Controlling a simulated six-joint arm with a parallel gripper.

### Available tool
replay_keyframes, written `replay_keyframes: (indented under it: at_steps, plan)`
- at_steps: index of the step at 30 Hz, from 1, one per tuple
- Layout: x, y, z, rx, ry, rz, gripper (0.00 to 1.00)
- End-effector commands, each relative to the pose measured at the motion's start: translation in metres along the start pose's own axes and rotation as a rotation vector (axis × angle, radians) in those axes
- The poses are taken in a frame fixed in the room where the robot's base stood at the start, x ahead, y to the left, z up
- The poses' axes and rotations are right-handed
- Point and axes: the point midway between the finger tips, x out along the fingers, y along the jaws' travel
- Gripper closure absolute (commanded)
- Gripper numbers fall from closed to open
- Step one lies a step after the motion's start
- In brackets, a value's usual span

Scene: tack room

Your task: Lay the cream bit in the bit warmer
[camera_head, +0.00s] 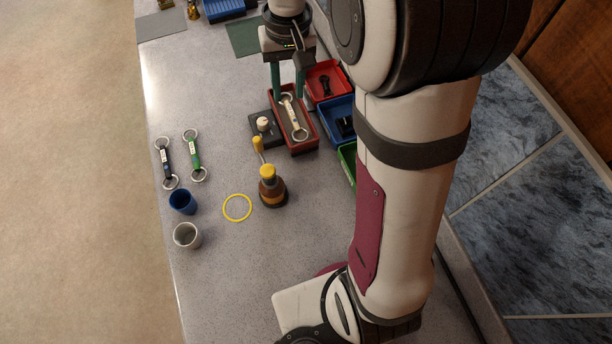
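The cream bit (292,115), a pale bar with a metal ring at each end, lies lengthwise inside a long brownish-red open box (303,148), which looks like the bit warmer. My gripper (288,96) points down at the far end of this box. Its two teal fingers stand apart, near the bit's far ring, and nothing is seen clamped between them. I cannot tell how high the fingertips are above the box floor.
Red (325,66), blue (335,108) and green (346,152) bins stand right of the box. A black block with a white knob (263,124) and a yellow-topped bottle (272,187) are close left. Black (166,157) and green (194,153) bits, cups (187,235) and a yellow ring (237,207) lie further left.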

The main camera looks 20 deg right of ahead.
Motion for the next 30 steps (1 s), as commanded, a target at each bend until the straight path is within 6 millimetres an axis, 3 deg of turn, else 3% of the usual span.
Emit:
replay_keyframes:
  at_steps: [1, 3, 6, 10, 14, 30]
  plan:
    - [-0.018, -0.006, 0.039, 0.048, 0.005, -0.017, 0.65]
    - [-0.03, -0.013, 0.099, 0.132, -0.006, -0.043, 0.65]
    - [-0.029, -0.018, 0.175, 0.238, -0.024, -0.076, 0.65]
    - [-0.014, -0.02, 0.233, 0.325, -0.044, -0.101, 0.65]
    - [-0.008, -0.02, 0.249, 0.351, -0.053, -0.107, 0.65]
    - [-0.008, -0.02, 0.248, 0.349, -0.052, -0.106, 0.65]
